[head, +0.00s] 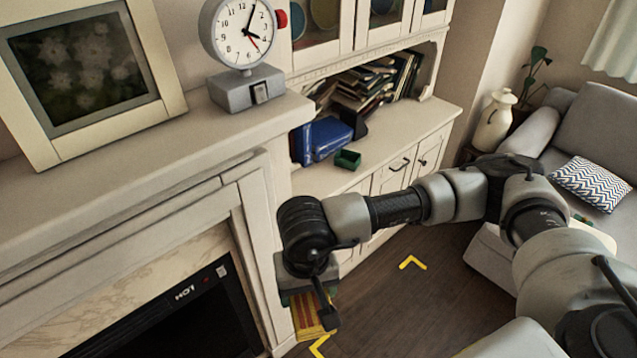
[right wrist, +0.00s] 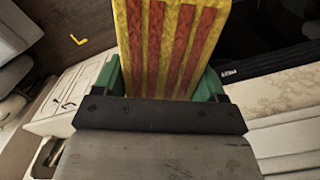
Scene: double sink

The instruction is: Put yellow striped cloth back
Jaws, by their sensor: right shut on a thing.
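The yellow and red striped cloth (right wrist: 170,50) is held in my right gripper (right wrist: 168,85), between its green fingers in the right wrist view. In the head view the cloth (head: 308,318) shows below my right gripper (head: 310,296), partly hidden by it. It hangs in front of the white fireplace surround, above the floor. My left gripper is not in view.
A mantel (head: 150,165) with a picture frame (head: 85,75) and a clock (head: 245,40) is at left. A cabinet counter (head: 420,120) behind holds blue books (head: 325,138) and a small green box (head: 347,159). A sofa (head: 575,130) is at right. Dark floor (head: 440,290) is open with yellow corner marks.

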